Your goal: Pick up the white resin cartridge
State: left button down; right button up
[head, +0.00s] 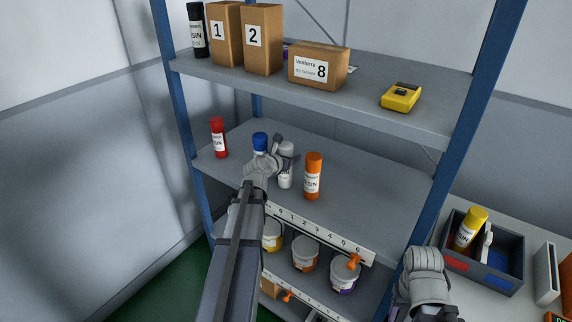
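The white resin cartridge (286,178) stands upright on the middle shelf, between a blue-capped cartridge (260,139) and an orange cartridge (314,178). My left gripper (279,151) is at its upper left side, and its grey fingers and wrist hide part of it and most of the blue-capped one. I cannot tell whether the fingers touch the white cartridge or how far apart they are. My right arm's wrist shows at the lower right, away from the shelf; its fingers do not show.
A red cartridge (218,138) stands at the left of the middle shelf (375,190). Boxes, a black cartridge (197,30) and a yellow device (401,97) are on the shelf above. Tubs stand below. A bin (487,274) at right holds a yellow cartridge (469,228).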

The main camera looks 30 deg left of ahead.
jog(key=shift+r, duration=0.1)
notch_tip(320, 180, up, 10)
jog(key=p, duration=1)
